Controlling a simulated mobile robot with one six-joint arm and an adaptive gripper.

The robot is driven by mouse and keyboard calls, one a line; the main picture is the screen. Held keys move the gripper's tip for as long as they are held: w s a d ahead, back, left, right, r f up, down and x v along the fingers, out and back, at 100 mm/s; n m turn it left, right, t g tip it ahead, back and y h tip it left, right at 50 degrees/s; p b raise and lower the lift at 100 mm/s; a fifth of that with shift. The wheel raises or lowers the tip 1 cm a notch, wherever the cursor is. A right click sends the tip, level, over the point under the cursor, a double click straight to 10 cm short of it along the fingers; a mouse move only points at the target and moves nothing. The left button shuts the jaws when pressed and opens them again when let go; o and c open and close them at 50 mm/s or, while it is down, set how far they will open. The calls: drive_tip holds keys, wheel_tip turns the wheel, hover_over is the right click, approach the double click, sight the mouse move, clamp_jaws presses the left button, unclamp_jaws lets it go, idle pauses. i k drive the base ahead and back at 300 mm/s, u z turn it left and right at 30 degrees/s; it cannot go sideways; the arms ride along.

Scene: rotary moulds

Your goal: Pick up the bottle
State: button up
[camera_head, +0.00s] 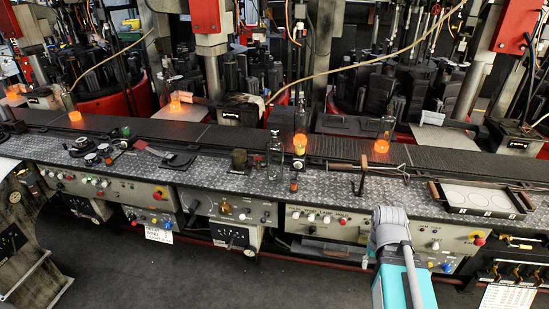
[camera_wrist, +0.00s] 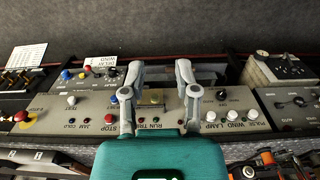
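A clear glass bottle (camera_head: 274,158) stands upright on the patterned metal ledge (camera_head: 225,182), near the middle of the head view. Glasses with glowing orange bottoms stand behind it on the dark conveyor, one just to its right (camera_head: 300,143) and another further right (camera_head: 383,138). My gripper (camera_wrist: 158,70) shows in the wrist view with its two fingers apart and nothing between them. It is over a control panel (camera_wrist: 70,101). The clear bottle does not clearly show in the wrist view. My arm is at the lower right of the head view, right of the bottle.
A small dark-and-orange item (camera_head: 294,183) stands right of the bottle, and a brownish block (camera_head: 239,159) left of it. A T-shaped handle (camera_head: 362,173) and a tray with round discs (camera_head: 477,207) are further right. Tools lie left on the ledge. The floor (camera_head: 150,270) in front is clear.

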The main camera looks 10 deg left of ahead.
sight(274, 149)
drive_tip(key=k, duration=1.35)
drive_tip(key=u, duration=0.45)
drive_tip(key=i, duration=1.75)
drive_tip(key=z, duration=0.4)
